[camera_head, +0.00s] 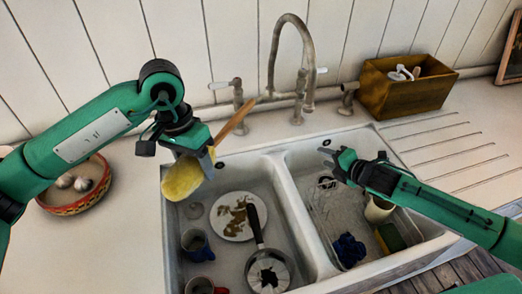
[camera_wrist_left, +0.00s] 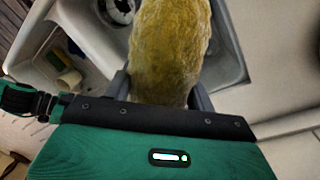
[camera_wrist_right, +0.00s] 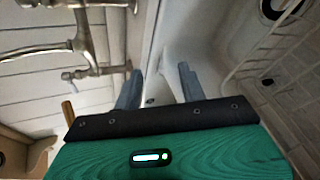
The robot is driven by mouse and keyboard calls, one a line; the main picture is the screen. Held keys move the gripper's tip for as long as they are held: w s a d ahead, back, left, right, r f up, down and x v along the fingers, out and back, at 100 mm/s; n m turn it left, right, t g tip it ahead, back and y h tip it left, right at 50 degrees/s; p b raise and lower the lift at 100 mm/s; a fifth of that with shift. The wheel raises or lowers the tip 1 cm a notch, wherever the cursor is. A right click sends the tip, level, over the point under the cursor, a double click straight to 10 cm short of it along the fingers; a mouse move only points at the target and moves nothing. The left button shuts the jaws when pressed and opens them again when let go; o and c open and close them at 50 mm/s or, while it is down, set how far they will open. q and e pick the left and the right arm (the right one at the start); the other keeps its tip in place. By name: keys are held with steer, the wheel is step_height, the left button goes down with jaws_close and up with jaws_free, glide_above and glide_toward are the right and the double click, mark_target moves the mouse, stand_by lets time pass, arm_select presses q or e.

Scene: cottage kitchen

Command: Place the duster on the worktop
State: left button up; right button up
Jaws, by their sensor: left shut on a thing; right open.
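The duster (camera_head: 184,178) has a fluffy yellow head and a thin wooden handle that points up and right. My left gripper (camera_head: 208,165) is shut on it and holds it above the left rim of the sink. In the left wrist view the yellow head (camera_wrist_left: 170,45) fills the space between the fingers (camera_wrist_left: 160,88). The worktop (camera_head: 125,235) is pale and runs left of the sink and behind it. My right gripper (camera_head: 332,163) is open and empty above the right basin; its fingers (camera_wrist_right: 158,88) also show apart in the right wrist view.
The double sink (camera_head: 290,200) holds a dirty plate (camera_head: 228,223), a pan (camera_head: 268,270), mugs, a blue cloth (camera_head: 349,250) and a sponge. A patterned bowl (camera_head: 85,205) stands at the left. The tap (camera_head: 303,70) and a wooden box (camera_head: 405,95) are behind. Worktop between bowl and sink is clear.

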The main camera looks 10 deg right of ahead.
steer(key=a+r, duration=0.3)
steer(key=a, duration=0.5)
steer(key=n+g+y, duration=0.2)
steer(key=y, duration=0.2)
glide_toward(218, 143)
steer(key=x, duration=0.9)
steer(key=shift+w, duration=0.15)
steer(key=shift+c, duration=0.4)
jaws_close()
arm_select(q)
steer(key=o, duration=1.1)
